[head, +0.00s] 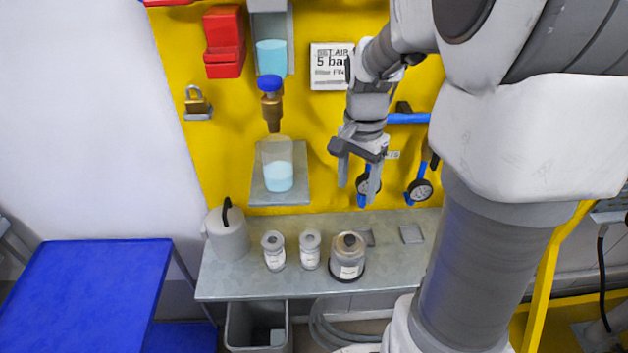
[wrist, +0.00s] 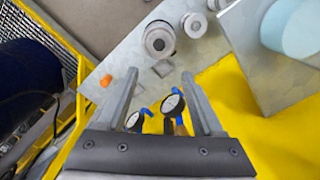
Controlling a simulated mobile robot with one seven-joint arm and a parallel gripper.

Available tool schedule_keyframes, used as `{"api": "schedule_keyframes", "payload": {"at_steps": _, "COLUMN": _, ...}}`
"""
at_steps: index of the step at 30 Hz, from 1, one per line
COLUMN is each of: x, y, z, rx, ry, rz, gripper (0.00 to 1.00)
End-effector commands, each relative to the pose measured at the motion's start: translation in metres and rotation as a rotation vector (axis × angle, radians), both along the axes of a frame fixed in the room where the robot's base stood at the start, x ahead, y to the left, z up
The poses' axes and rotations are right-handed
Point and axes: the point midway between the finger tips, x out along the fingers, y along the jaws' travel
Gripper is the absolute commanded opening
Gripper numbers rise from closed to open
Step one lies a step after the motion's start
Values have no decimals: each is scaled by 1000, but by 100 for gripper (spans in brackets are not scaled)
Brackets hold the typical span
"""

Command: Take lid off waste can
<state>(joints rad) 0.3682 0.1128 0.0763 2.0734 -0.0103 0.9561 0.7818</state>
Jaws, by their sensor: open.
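In the head view, a light grey can (head: 228,240) stands at the left end of the grey shelf. A black arched handle (head: 227,210) rises from its top; it looks like the waste can, with the lid seated on top. My gripper (head: 358,190) is open and empty, pointing down in front of the yellow panel. It is well to the right of the can and higher. In the wrist view, my gripper (wrist: 159,74) shows both fingers apart with nothing held between them. The can cannot be made out in the wrist view.
Two small labelled jars (head: 291,251) and a larger jar (head: 347,258) stand on the shelf (head: 220,284). A platform with a clear beaker (head: 278,165) juts from the panel above. Gauges with blue fittings (head: 420,190) hang behind my gripper. A blue table (head: 85,290) stands left.

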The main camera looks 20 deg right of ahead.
Motion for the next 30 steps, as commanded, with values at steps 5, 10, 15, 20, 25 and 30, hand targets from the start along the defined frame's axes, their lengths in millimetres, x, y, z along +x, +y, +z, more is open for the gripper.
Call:
{"api": "schedule_keyframes", "payload": {"at_steps": 5, "x": -2, "y": 1, "z": -42, "rx": 3, "ry": 7, "rz": 0, "gripper": 69}}
{"api": "schedule_keyframes", "payload": {"at_steps": 10, "x": -2, "y": 1, "z": -78, "rx": 2, "ry": 5, "rz": 3, "gripper": 69}}
{"api": "schedule_keyframes", "payload": {"at_steps": 15, "x": -1, "y": 1, "z": -100, "rx": 1, "ry": 3, "rz": 2, "gripper": 69}}
{"api": "schedule_keyframes", "payload": {"at_steps": 20, "x": -1, "y": 0, "z": -108, "rx": 0, "ry": 1, "rz": 3, "gripper": 69}}
{"api": "schedule_keyframes", "payload": {"at_steps": 25, "x": -5, "y": 1, "z": -128, "rx": 2, "ry": 5, "rz": 2, "gripper": 69}}
{"api": "schedule_keyframes", "payload": {"at_steps": 30, "x": -4, "y": 2, "z": -150, "rx": 1, "ry": 3, "rz": 3, "gripper": 69}}
